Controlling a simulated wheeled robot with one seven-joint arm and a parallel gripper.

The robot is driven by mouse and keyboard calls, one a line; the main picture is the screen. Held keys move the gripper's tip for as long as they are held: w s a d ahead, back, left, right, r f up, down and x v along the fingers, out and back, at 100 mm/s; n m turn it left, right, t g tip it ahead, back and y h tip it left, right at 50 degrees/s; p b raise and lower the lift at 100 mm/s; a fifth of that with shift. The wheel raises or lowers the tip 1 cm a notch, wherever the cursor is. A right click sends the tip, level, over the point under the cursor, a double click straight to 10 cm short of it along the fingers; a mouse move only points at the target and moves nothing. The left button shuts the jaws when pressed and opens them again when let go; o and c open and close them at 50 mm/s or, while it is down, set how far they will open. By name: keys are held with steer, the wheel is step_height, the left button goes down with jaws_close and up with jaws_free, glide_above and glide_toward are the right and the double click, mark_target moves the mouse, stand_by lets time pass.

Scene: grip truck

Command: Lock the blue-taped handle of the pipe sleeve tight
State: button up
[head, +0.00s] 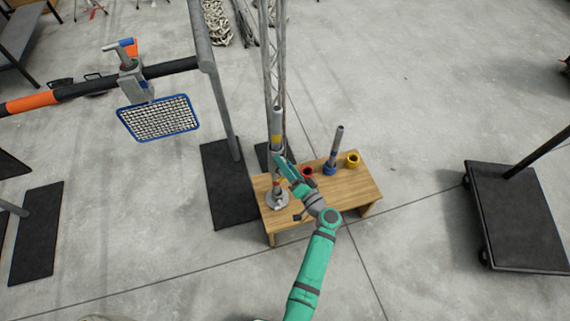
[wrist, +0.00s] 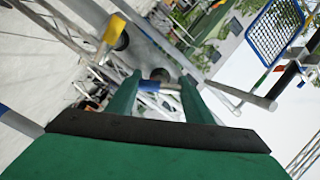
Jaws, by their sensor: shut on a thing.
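The pipe sleeve stands upright as a grey pipe (head: 277,122) with a yellow band, on a round metal base on the wooden bench. My gripper (head: 281,160) is at the side of the pipe, below the yellow band. In the wrist view, my gripper (wrist: 160,79) has its two green fingers on either side of a short handle with blue tape (wrist: 149,86), and it is shut on this handle. A bare metal part of the handle shows beside the tape. My fingers hide the handle in the head view. I cannot tell how tight it is.
The bench (head: 350,190) also holds a red ring (head: 308,171), a blue base (head: 330,169) with a tilted grey rod, and a yellow ring (head: 353,159). A truss stands close behind. A wheeled black platform (head: 515,215) is at right. Open floor lies between.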

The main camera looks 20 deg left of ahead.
steer(key=o, duration=1.1)
steer(key=shift+c, duration=0.2)
steer(key=v, duration=1.1)
